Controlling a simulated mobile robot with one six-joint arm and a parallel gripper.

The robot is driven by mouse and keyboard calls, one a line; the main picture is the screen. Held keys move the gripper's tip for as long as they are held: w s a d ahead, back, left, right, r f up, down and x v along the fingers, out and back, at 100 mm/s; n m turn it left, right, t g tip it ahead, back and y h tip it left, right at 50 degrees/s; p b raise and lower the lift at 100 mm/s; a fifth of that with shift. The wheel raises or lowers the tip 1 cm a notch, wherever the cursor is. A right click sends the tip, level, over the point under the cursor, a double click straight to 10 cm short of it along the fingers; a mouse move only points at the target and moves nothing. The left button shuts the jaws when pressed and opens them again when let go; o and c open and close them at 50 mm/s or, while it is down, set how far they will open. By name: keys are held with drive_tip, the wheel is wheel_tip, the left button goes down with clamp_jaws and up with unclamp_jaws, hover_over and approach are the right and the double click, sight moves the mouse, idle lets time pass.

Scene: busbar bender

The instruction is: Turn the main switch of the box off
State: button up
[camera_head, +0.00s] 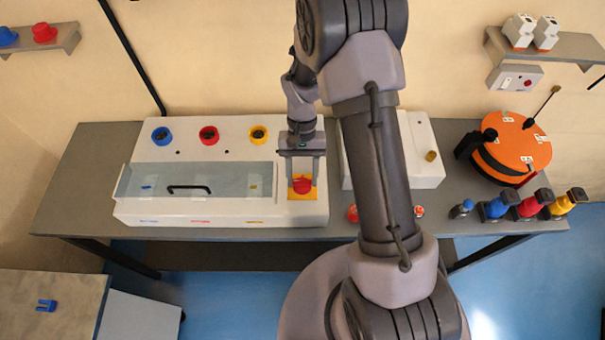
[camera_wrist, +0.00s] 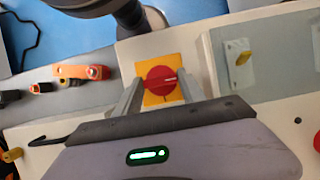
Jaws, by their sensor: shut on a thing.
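The main switch (camera_head: 301,186) is a red round knob on a square yellow plate, at the front right of the white box (camera_head: 222,206). My gripper (camera_head: 301,179) reaches down to it from above, with one finger on each side of the knob. In the wrist view the red knob (camera_wrist: 160,82) sits between the two fingertips (camera_wrist: 160,78), its pale mark pointing to the right of the picture. My gripper is shut on the knob. The contact faces are partly hidden.
The box has a clear cover with a black handle (camera_head: 189,188) and blue, red and yellow sockets (camera_head: 208,134) behind it. A second white box (camera_head: 425,150) stands to the right, partly behind my arm. An orange reel (camera_head: 512,142) and several coloured plugs (camera_head: 527,207) are further right.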

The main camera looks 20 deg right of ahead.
idle(0.5)
drive_tip(key=o, duration=1.4)
drive_tip(key=shift+c, duration=0.2)
drive_tip(key=p+v, duration=0.3)
drive_tip(key=v, duration=1.4)
drive_tip(key=shift+r+p, duration=0.25)
drive_tip(key=shift+p, duration=0.1)
